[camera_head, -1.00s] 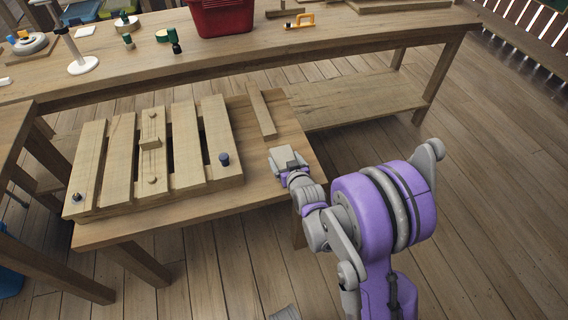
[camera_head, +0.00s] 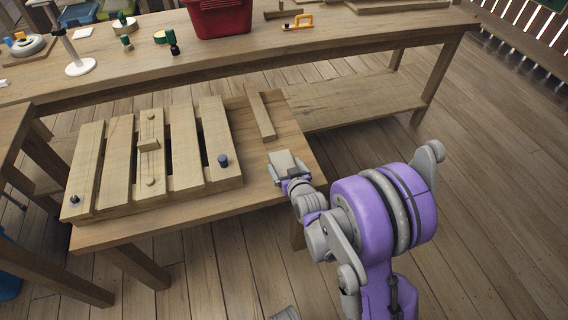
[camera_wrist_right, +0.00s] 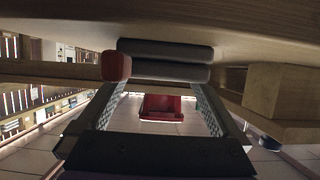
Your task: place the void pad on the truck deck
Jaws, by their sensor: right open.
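The slatted wooden deck (camera_head: 132,168), which I take to be the truck deck, lies on the low table at left. A dark peg (camera_head: 223,160) stands at its right side, and a small block (camera_head: 149,144) sits on its middle slat. My right gripper (camera_head: 285,163) is open by the table's right edge, right of the deck. In the right wrist view, two dark grey rounded bars (camera_wrist_right: 165,60) lie across the view just beyond the fingers. I cannot tell which thing is the void pad. My left gripper is not in view.
A loose wooden bar (camera_head: 261,115) lies on the low table (camera_head: 262,178) behind my right gripper. The long bench (camera_head: 250,50) behind carries a red bin (camera_head: 220,18), an orange-handled tool (camera_head: 298,22) and a white stand (camera_head: 80,67). Floor at right is clear.

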